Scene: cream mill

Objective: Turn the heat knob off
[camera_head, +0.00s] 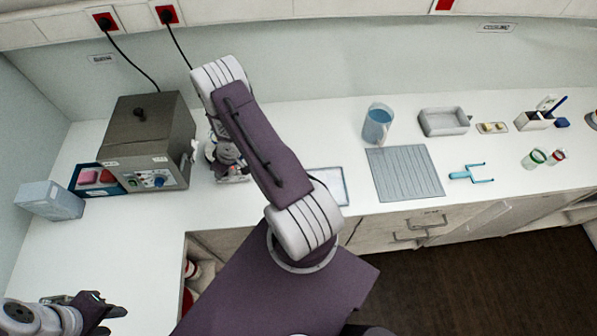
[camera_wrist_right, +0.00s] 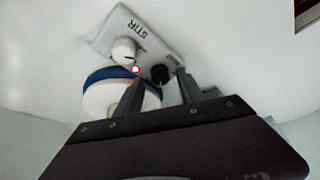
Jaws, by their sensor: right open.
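In the right wrist view, a pale control panel (camera_wrist_right: 125,30) carries the word STIR beside a white knob (camera_wrist_right: 124,50) with a dark pointer mark. A second, partly covered label sits above a black knob (camera_wrist_right: 160,74), which appears to be the heat knob. A red light (camera_wrist_right: 136,69) glows between the knobs. My right gripper (camera_wrist_right: 161,88) is open, its fingers on either side of the black knob; contact cannot be told. In the head view my right arm hides most of this spot. My left gripper (camera_head: 108,311) is at the lower left, away from the devices.
A grey box device (camera_head: 150,130) with a blue knob stands left of my right arm. A blue tray (camera_head: 83,188) with pink items and a pale box (camera_head: 50,200) are beside it. A blue beaker (camera_head: 378,122), grey mat (camera_head: 404,173) and small labware lie right. The front-left counter is clear.

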